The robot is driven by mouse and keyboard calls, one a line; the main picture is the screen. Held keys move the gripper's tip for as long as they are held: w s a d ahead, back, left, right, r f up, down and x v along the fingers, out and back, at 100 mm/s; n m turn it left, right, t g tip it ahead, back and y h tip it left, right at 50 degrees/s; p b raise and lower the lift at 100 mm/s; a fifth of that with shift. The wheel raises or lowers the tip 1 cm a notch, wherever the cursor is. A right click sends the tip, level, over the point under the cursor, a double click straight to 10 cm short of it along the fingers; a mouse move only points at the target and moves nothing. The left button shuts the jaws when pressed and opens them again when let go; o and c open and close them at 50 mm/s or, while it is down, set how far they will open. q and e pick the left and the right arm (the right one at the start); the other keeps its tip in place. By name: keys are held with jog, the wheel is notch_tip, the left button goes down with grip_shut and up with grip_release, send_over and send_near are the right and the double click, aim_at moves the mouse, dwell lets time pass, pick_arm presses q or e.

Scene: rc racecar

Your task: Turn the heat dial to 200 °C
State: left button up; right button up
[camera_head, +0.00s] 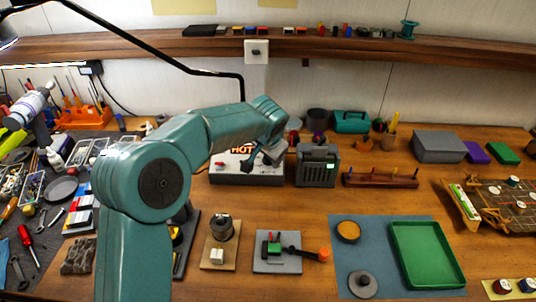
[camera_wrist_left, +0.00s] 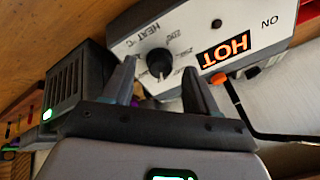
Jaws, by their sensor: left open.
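The heat dial (camera_wrist_left: 159,63) is a round black knob on the white front panel of a heater box (camera_wrist_left: 205,28). The panel appears upside down in the left wrist view, with "HEAT °C" and small numbers around the dial. I cannot read clearly which number the dial points to. The box (camera_head: 225,178) stands at the back middle of the table in the head view, partly hidden by my arm. My left gripper (camera_wrist_left: 160,64) is open, with a finger on each side of the dial in the picture; contact is not clear. It also shows in the head view (camera_head: 258,160).
An orange lit "HOT" sign (camera_wrist_left: 225,49) and an "ON" label are on the same panel. A dark slotted box (camera_head: 317,165) stands close to the heater's right. A tool holder (camera_head: 380,180) and green tray (camera_head: 428,256) lie further right.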

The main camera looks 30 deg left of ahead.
pick_arm(q)
jog(key=shift+w+a+f, duration=0.1)
jog(key=shift+w+f, duration=0.2)
jog(key=shift+f, duration=0.3)
jog(key=c, duration=1)
jog(key=shift+f, duration=0.1)
jog(key=shift+c, duration=0.2)
